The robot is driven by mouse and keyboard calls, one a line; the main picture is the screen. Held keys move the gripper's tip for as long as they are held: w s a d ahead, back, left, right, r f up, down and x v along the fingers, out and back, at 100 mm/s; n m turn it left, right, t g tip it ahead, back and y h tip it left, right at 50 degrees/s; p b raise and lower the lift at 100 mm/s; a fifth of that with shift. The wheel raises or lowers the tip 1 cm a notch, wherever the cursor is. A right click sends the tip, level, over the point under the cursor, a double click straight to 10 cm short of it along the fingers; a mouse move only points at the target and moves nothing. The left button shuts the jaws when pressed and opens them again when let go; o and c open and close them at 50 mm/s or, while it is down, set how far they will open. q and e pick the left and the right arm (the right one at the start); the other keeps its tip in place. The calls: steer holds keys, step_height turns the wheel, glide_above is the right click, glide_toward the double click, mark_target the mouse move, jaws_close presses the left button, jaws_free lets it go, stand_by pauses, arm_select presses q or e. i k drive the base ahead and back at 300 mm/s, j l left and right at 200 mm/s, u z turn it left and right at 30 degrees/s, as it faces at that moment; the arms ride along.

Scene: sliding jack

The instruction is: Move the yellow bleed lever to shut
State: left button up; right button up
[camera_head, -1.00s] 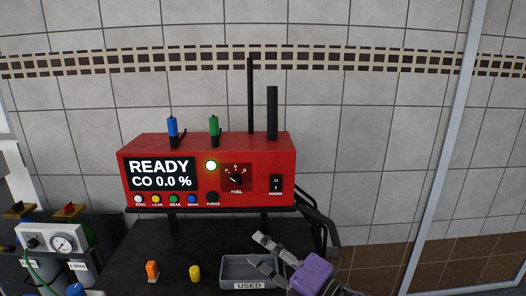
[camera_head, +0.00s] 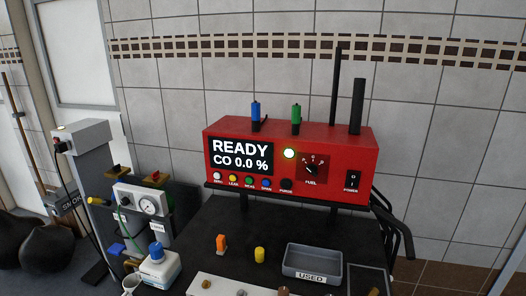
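A small yellow handle (camera_head: 97,202) shows at the left, beside the white gauge box (camera_head: 140,206) on the gas bottle stand. It may be the bleed lever, but it is too small to tell its setting. A second yellow piece (camera_head: 131,263) sits lower, near a blue handle (camera_head: 118,248); I cannot tell what it is. The gauge box has a round white dial and a green hose at its left side. Neither of my grippers is in view.
A red analyser (camera_head: 290,160) showing READY and CO 0.0 % stands over a dark bench. A grey USED tray (camera_head: 313,262), an orange part (camera_head: 221,243), a yellow cylinder (camera_head: 259,254) and a blue-capped white bottle (camera_head: 158,265) stand in front. A grey post unit (camera_head: 85,150) is further left.

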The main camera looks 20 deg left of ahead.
mark_target(94, 201)
steer(key=u, duration=1.85)
steer(key=i+j+z, duration=0.1)
steer(key=z, duration=0.25)
steer(key=j+z, duration=0.1)
steer(key=z, duration=0.2)
steer(key=i+j+z, duration=0.1)
steer(key=z, duration=0.25)
steer(key=i+j+z, duration=0.1)
steer(key=j+z, duration=0.15)
steer(key=j, duration=0.25)
steer(key=j+z, duration=0.25)
steer(key=j, duration=0.3)
steer(key=j+z, duration=0.1)
steer(key=j, duration=0.45)
steer(key=i+j+z, duration=0.1)
steer(key=j, duration=0.4)
